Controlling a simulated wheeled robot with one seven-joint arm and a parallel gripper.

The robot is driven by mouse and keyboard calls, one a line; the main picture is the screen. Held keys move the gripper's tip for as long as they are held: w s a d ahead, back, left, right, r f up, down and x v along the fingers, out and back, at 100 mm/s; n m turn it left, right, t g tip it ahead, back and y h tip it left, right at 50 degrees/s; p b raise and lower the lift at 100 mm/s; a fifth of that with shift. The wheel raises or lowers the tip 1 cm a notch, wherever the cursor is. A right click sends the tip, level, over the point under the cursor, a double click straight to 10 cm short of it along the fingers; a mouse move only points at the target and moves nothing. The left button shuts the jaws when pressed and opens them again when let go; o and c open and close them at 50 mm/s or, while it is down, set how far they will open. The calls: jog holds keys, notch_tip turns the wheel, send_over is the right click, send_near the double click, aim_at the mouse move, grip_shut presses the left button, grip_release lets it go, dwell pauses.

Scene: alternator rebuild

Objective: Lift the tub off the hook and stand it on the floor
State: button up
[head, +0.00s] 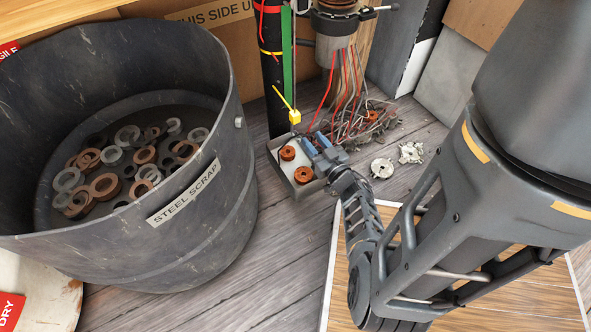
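A small shallow grey tub (282,163) with a pale inside holds a few copper-coloured rings, at the foot of a dark upright post. My gripper (317,143), with blue fingertips, is at the tub's right side, reached in from the right. The fingertips overlap the tub's right edge in the picture. I cannot tell if they pinch its wall or only sit over it. I cannot make out a hook, nor whether the tub hangs or rests on something.
A large dark bucket (215,235) labelled STEEL SCRAP, with many washers, stands at left. Behind the tub are the dark post (271,70), a hanging cylinder (335,22) and loose red wires (349,85). Metal parts (382,168) lie on the plank floor (290,235), which is bare between bucket and arm.

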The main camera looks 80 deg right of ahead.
jog(key=shift+w, duration=0.1)
grip_shut()
dwell(0.3)
jog(key=shift+d+r, duration=0.15)
dwell(1.0)
